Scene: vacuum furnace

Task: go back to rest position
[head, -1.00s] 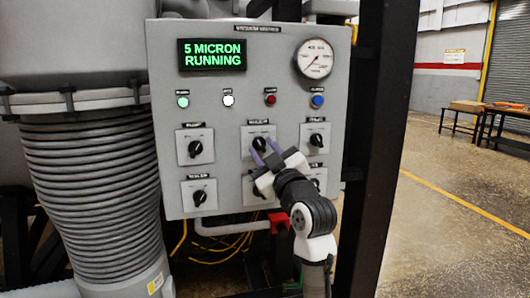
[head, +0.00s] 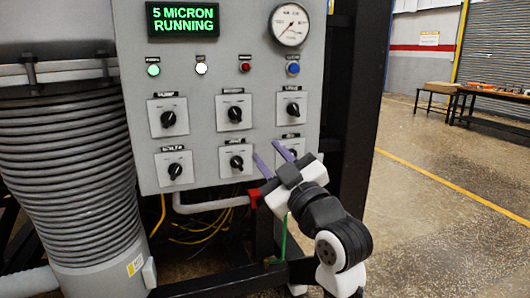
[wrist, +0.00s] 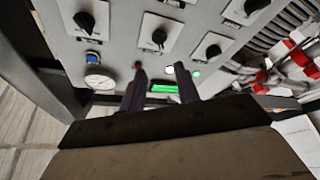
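My gripper (head: 273,160) is in front of the lower right of the grey control panel (head: 222,140) in the head view. Its two purple fingers are apart with nothing between them, so it is open and empty. In the wrist view the fingers (wrist: 160,92) also stand apart, with the panel beyond them. The panel carries several black rotary knobs, such as the upper middle knob (head: 235,114) and the lower middle knob (head: 236,162). The lower right knob (head: 292,154) is partly hidden behind my gripper. The display (head: 183,20) reads "5 MICRON RUNNING".
A ribbed grey hose (head: 70,160) stands left of the panel. A black frame post (head: 352,110) rises at its right. A red fitting (head: 254,198) and yellow cables (head: 205,235) lie below. Open floor (head: 450,210) stretches right, with a dark table (head: 495,95) far back.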

